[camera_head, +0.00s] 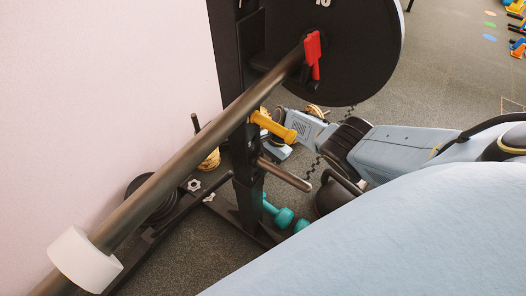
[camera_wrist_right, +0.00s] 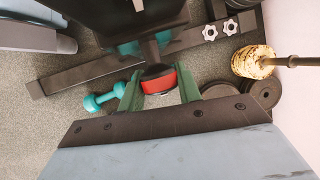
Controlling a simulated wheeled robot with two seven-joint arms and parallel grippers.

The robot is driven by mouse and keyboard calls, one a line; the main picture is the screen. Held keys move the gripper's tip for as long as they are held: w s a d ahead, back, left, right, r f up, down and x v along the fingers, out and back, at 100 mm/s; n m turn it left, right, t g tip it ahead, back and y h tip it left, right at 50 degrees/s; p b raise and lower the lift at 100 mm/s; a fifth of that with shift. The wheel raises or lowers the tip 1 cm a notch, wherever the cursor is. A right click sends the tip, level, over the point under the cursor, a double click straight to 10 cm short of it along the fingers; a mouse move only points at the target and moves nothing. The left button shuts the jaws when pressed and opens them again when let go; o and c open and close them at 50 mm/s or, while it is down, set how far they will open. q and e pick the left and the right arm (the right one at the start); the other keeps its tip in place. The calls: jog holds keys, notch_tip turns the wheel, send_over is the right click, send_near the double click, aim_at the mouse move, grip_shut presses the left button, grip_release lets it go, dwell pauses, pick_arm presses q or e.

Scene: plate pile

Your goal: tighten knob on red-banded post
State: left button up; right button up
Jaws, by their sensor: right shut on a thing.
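My right gripper (camera_wrist_right: 158,88) has its two green fingers on either side of a black knob with a red band (camera_wrist_right: 160,78) in the right wrist view. The fingers are shut on it. The knob sits against a dark upright post (camera_wrist_right: 138,28), seen from above. In the head view my right arm comes in from the right, and its gripper (camera_head: 282,140) is beside the black upright (camera_head: 247,170), partly behind a yellow peg (camera_head: 273,127). The red band and the knob are hidden in the head view. My left gripper is not in view.
A long bar (camera_head: 190,155) with a white collar (camera_head: 84,261) crosses the head view; a red clamp (camera_head: 312,57) and a large black plate (camera_head: 360,50) are at its far end. Teal dumbbells (camera_head: 281,213), a kettlebell (camera_head: 335,192) and loose plates (camera_wrist_right: 264,92) lie on the floor.

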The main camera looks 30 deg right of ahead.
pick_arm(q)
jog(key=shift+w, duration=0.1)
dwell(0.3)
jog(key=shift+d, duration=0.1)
pick_arm(e)
jog(key=o, duration=1)
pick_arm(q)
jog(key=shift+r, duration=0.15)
pick_arm(e)
jog(key=shift+r, duration=0.1)
jog(key=shift+d+r, duration=0.15)
jog(key=shift+r, duration=0.05)
jog(key=shift+d+r+p, duration=0.1)
jog(key=shift+r+p, duration=0.2)
jog(key=shift+p, duration=0.25)
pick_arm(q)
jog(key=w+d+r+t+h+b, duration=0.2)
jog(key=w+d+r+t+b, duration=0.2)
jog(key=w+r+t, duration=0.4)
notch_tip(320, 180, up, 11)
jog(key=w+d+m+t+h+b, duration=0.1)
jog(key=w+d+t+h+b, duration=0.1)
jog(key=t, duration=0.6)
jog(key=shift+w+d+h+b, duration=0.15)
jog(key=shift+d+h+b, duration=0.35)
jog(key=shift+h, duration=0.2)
pick_arm(e)
jog(key=d, duration=1.2)
